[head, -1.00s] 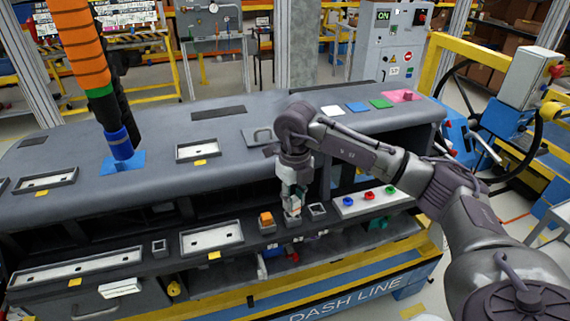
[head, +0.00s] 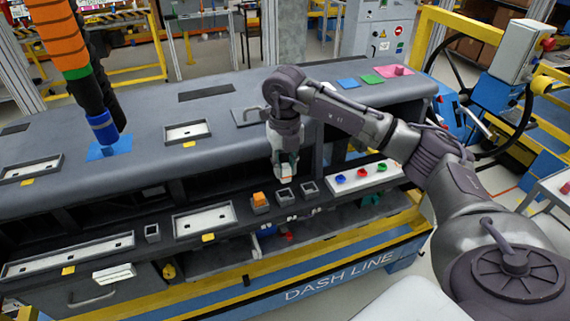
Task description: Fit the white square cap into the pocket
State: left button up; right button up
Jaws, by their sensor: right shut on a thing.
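My right gripper (head: 286,168) points down above the front ledge of the dashboard module. It is shut on a small pale block, seemingly the white square cap (head: 287,177); the fingers hide most of it. Just below it are two dark square pockets, a middle one (head: 285,195) and a right one (head: 309,188), both seemingly empty. The held piece appears apart from them. An orange cap (head: 260,199) sits in the pocket to their left. Another small square pocket (head: 152,233) is farther left. My left gripper is not in view.
A white panel (head: 345,188) with blue, red and green knobs lies right of the pockets. A long tray (head: 205,222) lies to the left. The dashboard top (head: 230,125) overhangs behind. An orange hose (head: 65,40) hangs at the upper left.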

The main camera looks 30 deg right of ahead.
aim_at(285, 180)
notch_tip(285, 180, down, 3)
jog(key=shift+r+b, duration=0.1)
jog(key=shift+b, duration=0.8)
jog(key=shift+f+b, duration=0.4)
jog(key=shift+f, duration=0.3)
dwell(0.4)
jog(key=shift+f+b, duration=0.7)
jog(key=shift+f, duration=0.1)
jog(key=shift+r, duration=0.2)
jog(key=shift+r+p, duration=0.35)
dwell(1.6)
